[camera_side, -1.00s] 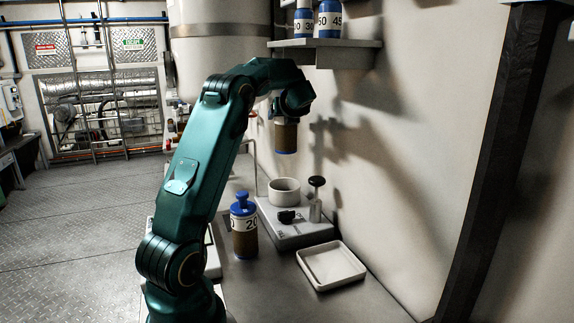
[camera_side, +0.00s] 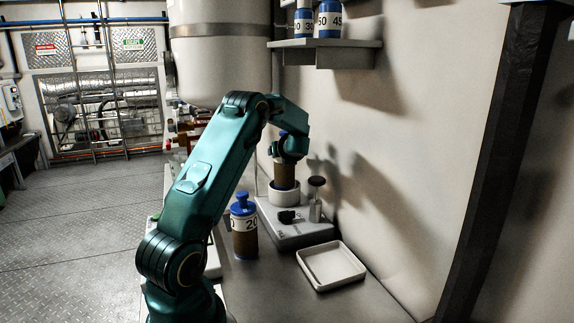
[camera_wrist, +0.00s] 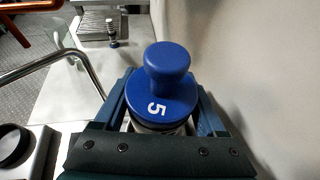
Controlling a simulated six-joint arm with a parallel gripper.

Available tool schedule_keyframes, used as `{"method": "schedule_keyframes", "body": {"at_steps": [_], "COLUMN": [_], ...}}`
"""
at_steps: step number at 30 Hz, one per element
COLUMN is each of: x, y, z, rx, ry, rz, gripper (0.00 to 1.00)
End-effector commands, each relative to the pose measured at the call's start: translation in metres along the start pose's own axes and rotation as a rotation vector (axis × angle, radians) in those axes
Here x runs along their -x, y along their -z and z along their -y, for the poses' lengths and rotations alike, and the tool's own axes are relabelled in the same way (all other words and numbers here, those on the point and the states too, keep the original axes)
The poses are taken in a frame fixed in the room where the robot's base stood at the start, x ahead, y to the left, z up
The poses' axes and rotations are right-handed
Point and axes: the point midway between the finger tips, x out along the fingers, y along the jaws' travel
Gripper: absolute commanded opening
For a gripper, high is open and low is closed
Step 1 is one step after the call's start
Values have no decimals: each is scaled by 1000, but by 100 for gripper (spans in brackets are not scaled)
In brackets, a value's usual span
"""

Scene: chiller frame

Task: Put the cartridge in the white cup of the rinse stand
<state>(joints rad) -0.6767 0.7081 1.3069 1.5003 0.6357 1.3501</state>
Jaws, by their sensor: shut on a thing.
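The cartridge (camera_side: 284,176) has a brown body and stands upright in my gripper (camera_side: 289,152). Its blue knobbed cap (camera_wrist: 170,85), marked 5, shows in the wrist view between the jaws. My gripper is shut on it near the top. The white cup (camera_side: 284,198) sits on the back of the grey rinse stand (camera_side: 300,234). The cartridge is over the cup, and its lower end is hidden behind the cup's front rim, apparently inside the cup. The wrist view does not show the cup.
A second brown cartridge with a blue cap (camera_side: 243,206) stands left of the stand. A black-topped post (camera_side: 316,183) rises from the stand, right of the cup. A white tray (camera_side: 332,267) lies in front. A shelf (camera_side: 325,44) with bottles hangs above.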

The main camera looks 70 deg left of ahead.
Motion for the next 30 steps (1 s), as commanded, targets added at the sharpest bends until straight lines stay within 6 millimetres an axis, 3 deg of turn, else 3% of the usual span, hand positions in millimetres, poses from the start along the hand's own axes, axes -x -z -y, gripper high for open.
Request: {"method": "schedule_keyframes", "body": {"at_steps": [10, 22, 23, 24, 25, 30], "x": [-14, -16, -16, -16, -16, -16], "y": [35, 40, 40, 40, 40, 40], "z": [1, 0, 0, 0, 0, 0], "rx": [-2, 1, 2, 2, 2, 2], "ry": [1, 1, 1, 1, 1, 1], "rz": [-1, 1, 0, 1, 1, 1], "gripper": [0, 0, 77, 92, 100, 100]}}
